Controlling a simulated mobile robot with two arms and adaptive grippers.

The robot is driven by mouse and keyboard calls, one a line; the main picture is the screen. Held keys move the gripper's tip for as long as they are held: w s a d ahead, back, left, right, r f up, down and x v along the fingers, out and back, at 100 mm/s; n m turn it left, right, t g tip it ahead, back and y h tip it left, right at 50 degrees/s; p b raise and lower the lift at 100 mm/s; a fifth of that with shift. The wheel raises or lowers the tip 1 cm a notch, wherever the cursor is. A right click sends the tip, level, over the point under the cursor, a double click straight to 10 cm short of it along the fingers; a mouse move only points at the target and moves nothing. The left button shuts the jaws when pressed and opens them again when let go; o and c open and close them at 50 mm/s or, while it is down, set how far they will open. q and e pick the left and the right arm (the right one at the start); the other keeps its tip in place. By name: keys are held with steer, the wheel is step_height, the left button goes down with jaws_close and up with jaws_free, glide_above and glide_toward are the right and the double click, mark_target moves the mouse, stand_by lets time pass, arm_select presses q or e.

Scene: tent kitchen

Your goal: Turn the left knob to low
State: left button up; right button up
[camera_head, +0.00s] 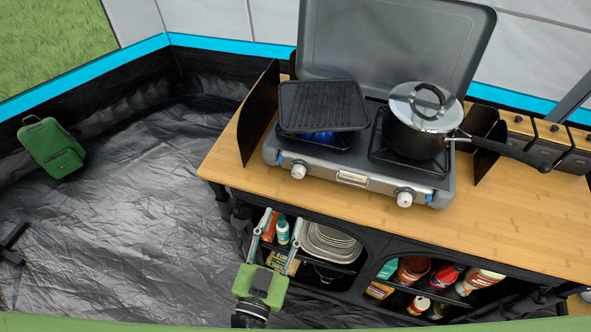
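The left knob (299,170) is a white dial on the front of the grey camping stove (352,179), near its left end. A blue flame (322,137) shows beneath the griddle (322,105) on the left burner. My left gripper (283,219) is green with two thin grey fingers spread apart, pointing up the picture. It is open and empty, seen over the shelf front, below the left knob in the picture and apart from it. The knob's exact setting is too small to read. My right gripper is not in view.
A lidded pot (420,125) sits on the right burner, its handle reaching right. The right knob (405,197) is below it. The wooden counter (520,215) is clear in front. Shelves beneath hold bottles and plates (330,243). A green bag (51,147) lies on the floor.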

arm_select(q)
glide_toward(297, 175)
steer(key=p+x, duration=0.2)
steer(key=x, duration=0.7)
steer(key=shift+d, duration=0.1)
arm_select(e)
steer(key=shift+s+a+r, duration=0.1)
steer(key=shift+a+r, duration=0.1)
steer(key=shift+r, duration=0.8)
arm_select(q)
steer(key=shift+s, duration=0.1)
steer(key=c, duration=1.1)
